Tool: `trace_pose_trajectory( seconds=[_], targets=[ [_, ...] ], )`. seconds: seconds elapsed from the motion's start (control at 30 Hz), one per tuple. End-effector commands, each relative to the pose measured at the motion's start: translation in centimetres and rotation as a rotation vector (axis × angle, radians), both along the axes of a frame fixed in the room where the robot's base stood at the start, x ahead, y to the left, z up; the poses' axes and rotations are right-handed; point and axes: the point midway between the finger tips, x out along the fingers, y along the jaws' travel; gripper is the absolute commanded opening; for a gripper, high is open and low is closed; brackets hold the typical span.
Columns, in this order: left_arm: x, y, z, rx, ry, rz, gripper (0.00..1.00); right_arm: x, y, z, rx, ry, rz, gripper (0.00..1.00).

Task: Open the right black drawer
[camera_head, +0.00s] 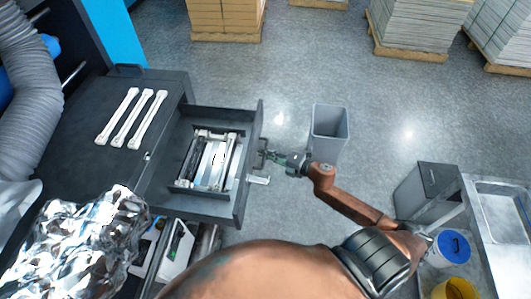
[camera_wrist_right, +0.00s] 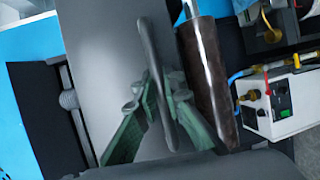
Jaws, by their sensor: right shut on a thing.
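The black drawer (camera_head: 242,203) is pulled out from the dark cabinet (camera_head: 85,165) in the head view. White and dark parts (camera_head: 210,160) lie in an inner tray. My right gripper (camera_head: 270,156) is at the handle (camera_head: 262,146) on the drawer's front panel and is shut on it. In the right wrist view, the green-padded fingers of my right gripper (camera_wrist_right: 160,98) lie on both sides of the dark handle bar (camera_wrist_right: 155,65). My left gripper is not in view.
Three white bars (camera_head: 131,118) lie on the cabinet top. Crumpled silver foil (camera_head: 75,245) is at the lower left. A grey bin (camera_head: 330,128) stands on the floor just right of my right gripper. Pallets of stacked sheets (camera_head: 420,25) stand at the back, with clear floor before them.

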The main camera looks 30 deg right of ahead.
Motion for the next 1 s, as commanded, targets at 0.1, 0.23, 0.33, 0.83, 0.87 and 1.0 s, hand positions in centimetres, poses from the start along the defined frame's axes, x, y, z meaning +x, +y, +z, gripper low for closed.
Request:
trace_pose_trajectory(
  seconds=[0.1,0.23,0.33,0.83,0.87,1.0],
  targets=[
    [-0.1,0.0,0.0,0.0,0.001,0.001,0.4,-0.2,0.0,-0.2,0.001,0.004,0.001,0.0],
    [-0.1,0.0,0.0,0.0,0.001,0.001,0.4,-0.2,0.0,-0.2,0.0,0.004,-0.001,0.15],
    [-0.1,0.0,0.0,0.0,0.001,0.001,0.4,-0.2,-0.1,-0.2,0.001,0.003,-0.001,0.17],
    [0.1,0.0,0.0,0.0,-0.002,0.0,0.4,-3.7,-1.8,0.5,0.001,0.004,-0.004,0.17],
    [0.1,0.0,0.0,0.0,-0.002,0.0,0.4,-4.3,-2.1,0.6,0.002,0.005,-0.003,0.17],
    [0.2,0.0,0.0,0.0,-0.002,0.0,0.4,-7.0,-3.4,1.1,0.001,0.005,-0.003,0.17]
  ],
)
